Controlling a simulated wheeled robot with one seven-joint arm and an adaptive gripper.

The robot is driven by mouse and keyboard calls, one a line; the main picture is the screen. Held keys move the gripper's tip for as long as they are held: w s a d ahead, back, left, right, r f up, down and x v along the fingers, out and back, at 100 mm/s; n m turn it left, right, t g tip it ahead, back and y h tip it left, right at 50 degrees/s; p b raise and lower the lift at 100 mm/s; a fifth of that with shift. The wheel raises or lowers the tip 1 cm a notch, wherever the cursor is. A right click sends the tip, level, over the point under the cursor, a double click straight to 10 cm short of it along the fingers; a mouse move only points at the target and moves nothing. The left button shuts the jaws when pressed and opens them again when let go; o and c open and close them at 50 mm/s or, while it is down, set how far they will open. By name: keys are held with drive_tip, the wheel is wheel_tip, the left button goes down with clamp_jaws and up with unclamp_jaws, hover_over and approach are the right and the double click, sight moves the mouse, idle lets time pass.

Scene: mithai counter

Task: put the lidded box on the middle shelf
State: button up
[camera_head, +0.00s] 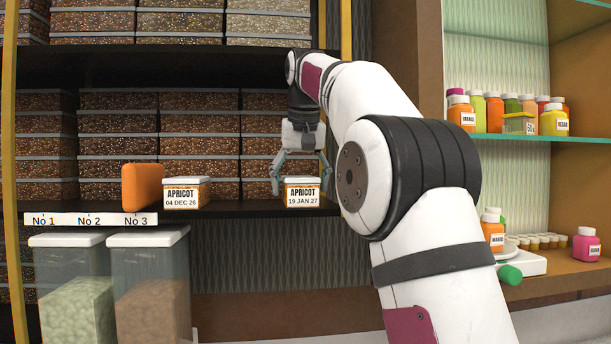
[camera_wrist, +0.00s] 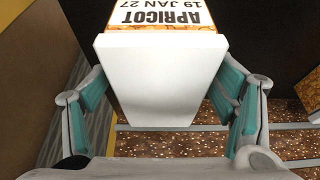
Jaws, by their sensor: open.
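A lidded box (camera_head: 303,194) with a white lid and a label reading "APRICOT 19 JAN 27" stands upright on the middle shelf (camera_head: 240,208), near its right end. My gripper (camera_head: 300,180) is over this box, with its fingers open on either side. In the wrist view, the same box (camera_wrist: 160,75) lies between the open fingers of my gripper (camera_wrist: 160,110), its white lid facing the camera. A second lidded box (camera_head: 186,193), labelled "APRICOT 04 DEC 26", stands to the left on the same shelf.
An orange block (camera_head: 142,187) stands left of the second box. Stacked brown-filled boxes (camera_head: 200,145) fill the shelf's back. A number strip (camera_head: 92,220) runs along the front left edge, above two clear bins (camera_head: 150,285). A brown panel (camera_head: 418,90) closes the right side.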

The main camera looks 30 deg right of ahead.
drive_tip(key=v, duration=0.2)
drive_tip(key=shift+r, duration=0.4)
drive_tip(key=shift+s+a+r+b, duration=0.2)
drive_tip(key=shift+s+r+b, duration=0.25)
drive_tip(key=shift+r, duration=0.3)
drive_tip(key=s+a+b, duration=0.3)
drive_tip(key=s+a, duration=0.1)
drive_tip(key=s, duration=0.7)
drive_tip(key=shift+a+b, duration=0.15)
drive_tip(key=shift+b, duration=0.25)
drive_tip(key=shift+s, duration=0.1)
drive_tip(key=s+a+f+n, duration=0.1)
drive_tip(key=s+a+f, duration=0.2)
drive_tip(key=f, duration=0.8)
drive_tip(key=s+a+f+n+t+y, duration=0.1)
drive_tip(key=s+a+f+n, duration=0.1)
drive_tip(key=s+f, duration=0.4)
drive_tip(key=s+a+f+n, duration=0.1)
drive_tip(key=s+a+f, duration=0.4)
drive_tip(key=f, duration=1.1)
drive_tip(key=shift+y, duration=0.3)
drive_tip(key=shift+a, duration=0.1)
